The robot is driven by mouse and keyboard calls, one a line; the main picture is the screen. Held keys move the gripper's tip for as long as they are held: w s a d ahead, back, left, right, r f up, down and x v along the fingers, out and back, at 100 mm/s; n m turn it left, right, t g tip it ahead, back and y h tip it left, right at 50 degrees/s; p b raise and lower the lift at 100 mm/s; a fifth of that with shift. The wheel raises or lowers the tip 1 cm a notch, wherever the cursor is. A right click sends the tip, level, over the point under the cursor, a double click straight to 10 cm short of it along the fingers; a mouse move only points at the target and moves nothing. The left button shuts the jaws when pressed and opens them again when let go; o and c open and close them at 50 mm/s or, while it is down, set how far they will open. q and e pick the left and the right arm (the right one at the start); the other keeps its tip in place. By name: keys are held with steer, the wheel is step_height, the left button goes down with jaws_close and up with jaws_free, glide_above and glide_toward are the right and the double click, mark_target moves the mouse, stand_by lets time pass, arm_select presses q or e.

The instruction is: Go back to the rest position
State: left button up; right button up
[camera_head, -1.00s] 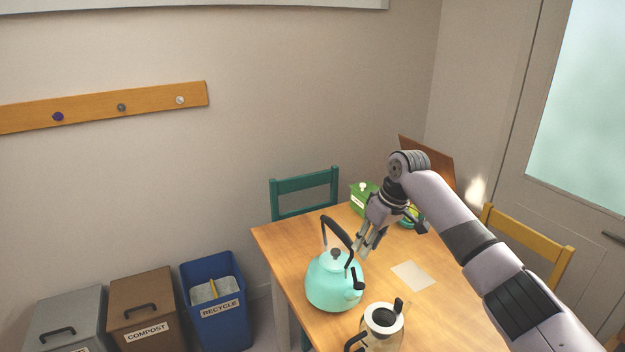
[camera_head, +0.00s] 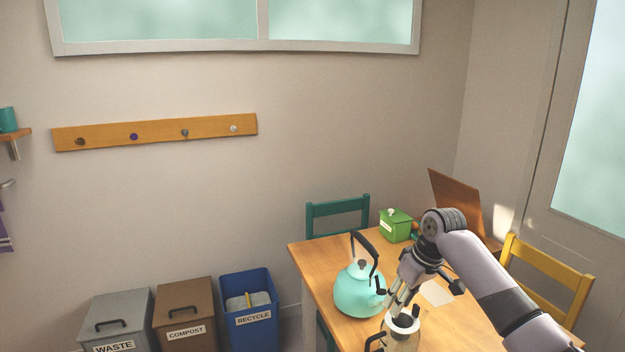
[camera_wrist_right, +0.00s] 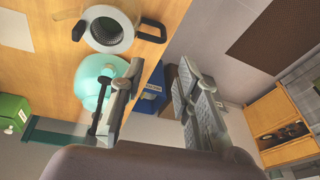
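My right gripper (camera_head: 394,303) is above the wooden table (camera_head: 312,254), between a teal kettle (camera_head: 356,294) and a glass coffee pot (camera_head: 402,331) in the head view. In the right wrist view its fingers (camera_wrist_right: 160,105) stand wide apart with nothing between them. The teal kettle (camera_wrist_right: 98,75) and the round pot with a dark handle (camera_wrist_right: 108,30) show beyond the fingers there. The pot is partly cut off at the bottom of the head view. My left gripper is in neither view.
A green box (camera_head: 396,227) and a pale card (camera_head: 437,292) lie on the table. A teal chair (camera_head: 337,209) and a yellow chair (camera_head: 548,272) stand at it. Waste (camera_head: 118,318), compost (camera_head: 184,310) and recycle (camera_head: 249,308) bins stand left. The wall above the table is clear.

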steer(key=s+a+f, duration=0.4)
steer(key=s+f, duration=0.5)
steer(key=s+a+f, duration=0.4)
steer(key=s+f, duration=0.4)
steer(key=f, duration=0.2)
steer(key=s+d+r+m+t+h, duration=0.15)
steer(key=s+d, duration=0.25)
steer(key=s, duration=0.8)
steer(key=s+d+m+h, duration=0.1)
steer(key=s+d+m, duration=0.25)
steer(key=s, duration=0.85)
step_height(320, 180, down, 26)
steer(key=s+f+n+g, duration=0.1)
steer(key=s, duration=0.1)
steer(key=s+d+f, duration=0.2)
steer(key=s+f, duration=0.5)
steer(key=s, duration=0.1)
steer(key=s+d+f+g, duration=0.1)
steer(key=s+f, duration=0.7)
steer(key=shift+s+d+f, duration=0.2)
steer(key=shift+d+f, duration=0.05)
steer(key=shift+d, duration=0.15)
